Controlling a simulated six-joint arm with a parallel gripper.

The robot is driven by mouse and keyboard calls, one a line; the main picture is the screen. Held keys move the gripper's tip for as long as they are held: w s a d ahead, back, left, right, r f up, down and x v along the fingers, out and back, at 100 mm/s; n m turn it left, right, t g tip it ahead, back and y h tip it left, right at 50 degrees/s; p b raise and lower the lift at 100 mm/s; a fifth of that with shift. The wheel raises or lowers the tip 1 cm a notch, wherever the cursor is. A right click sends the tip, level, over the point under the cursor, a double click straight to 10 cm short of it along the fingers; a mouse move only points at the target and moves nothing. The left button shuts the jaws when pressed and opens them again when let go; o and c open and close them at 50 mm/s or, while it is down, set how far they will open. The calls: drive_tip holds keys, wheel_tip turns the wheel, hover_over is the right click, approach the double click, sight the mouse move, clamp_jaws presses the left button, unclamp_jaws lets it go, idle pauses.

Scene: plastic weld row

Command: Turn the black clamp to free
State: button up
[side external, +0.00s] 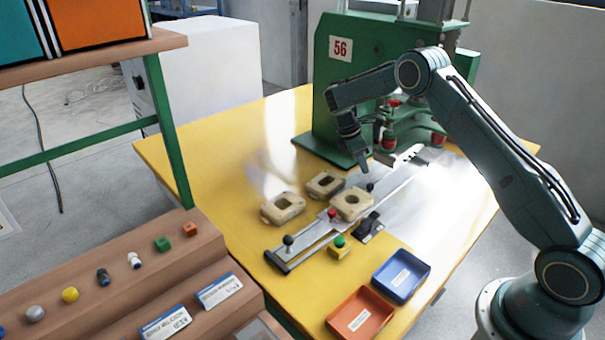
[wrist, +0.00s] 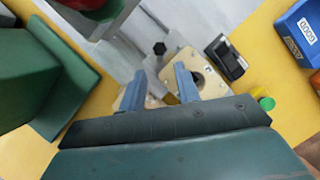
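A small black knob (side external: 370,187), which looks like the black clamp, stands on the metal rail (side external: 312,232) by a beige block. In the wrist view the black knob (wrist: 159,48) is just beyond my fingertips, roughly centred between them. My gripper (side external: 364,168) points down just above the knob, apart from it. In the wrist view my gripper (wrist: 159,70) has its two fingers spread with nothing held between them. Which way the clamp is turned cannot be told.
A red knob (side external: 332,213) and a dark knob (side external: 289,240) sit further along the rail. Beige blocks (side external: 283,208), a black fixture (side external: 370,224), a green button (side external: 340,242), a blue tray (side external: 401,273) and an orange tray (side external: 360,314) are nearby. A green machine (side external: 325,95) stands behind.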

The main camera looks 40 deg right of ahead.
sight(370, 185)
drive_tip(key=v, duration=0.6)
drive_tip(key=shift+r, duration=0.3)
drive_tip(key=shift+a, duration=0.1)
drive_tip(key=shift+w+d+f+m+g, duration=0.3)
drive_tip(key=shift+w+d+f+m, duration=0.1)
drive_tip(key=shift+m, duration=0.4)
drive_tip(key=shift+s+d+f, duration=0.1)
drive_tip(key=shift+f, duration=0.05)
drive_tip(key=shift+x, duration=6.75)
drive_tip(key=shift+c, duration=0.4)
